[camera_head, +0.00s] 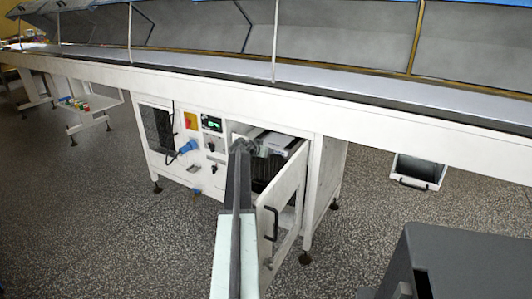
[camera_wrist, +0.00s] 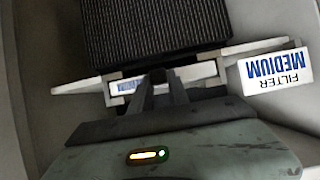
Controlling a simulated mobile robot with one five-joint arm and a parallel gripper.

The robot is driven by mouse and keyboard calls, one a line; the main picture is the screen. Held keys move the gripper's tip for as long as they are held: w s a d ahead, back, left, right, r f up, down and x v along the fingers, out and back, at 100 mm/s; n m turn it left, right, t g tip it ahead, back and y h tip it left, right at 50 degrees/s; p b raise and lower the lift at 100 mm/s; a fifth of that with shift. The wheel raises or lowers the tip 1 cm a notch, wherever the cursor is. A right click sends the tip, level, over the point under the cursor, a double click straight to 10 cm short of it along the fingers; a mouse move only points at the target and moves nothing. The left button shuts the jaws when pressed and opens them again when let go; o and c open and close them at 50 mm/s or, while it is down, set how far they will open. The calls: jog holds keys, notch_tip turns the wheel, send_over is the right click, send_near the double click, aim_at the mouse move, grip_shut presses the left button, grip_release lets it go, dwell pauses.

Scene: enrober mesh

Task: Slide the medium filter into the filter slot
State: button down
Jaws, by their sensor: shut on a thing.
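The medium filter, a dark pleated block (camera_wrist: 150,30) with a pale frame edge, fills the upper middle of the wrist view. A small blue-lettered label (camera_wrist: 130,87) shows on its near edge, partly hidden by my fingers. My gripper (camera_wrist: 160,78) is shut on that near edge. In the head view, my gripper (camera_head: 245,146) is at the open upper front of the white cabinet, and the filter is hard to make out there. A white plate reading FILTER MEDIUM (camera_wrist: 275,70) appears upside down to the right of the fingers. The filter slot itself cannot be made out clearly.
The cabinet door (camera_head: 285,215), with a dark handle, stands open just right of my arm. Pale walls (camera_wrist: 25,90) flank my gripper in the wrist view. A control panel (camera_head: 200,150) lies to the left. A long conveyor (camera_head: 250,92) runs above.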

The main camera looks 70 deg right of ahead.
jog(key=shift+s+d, duration=0.2)
jog(key=shift+d, duration=0.8)
jog(key=c, duration=1.2)
grip_release()
jog(key=shift+o, duration=0.2)
jog(key=p+v, duration=0.3)
jog(key=v, duration=0.5)
jog(key=shift+p, duration=0.35)
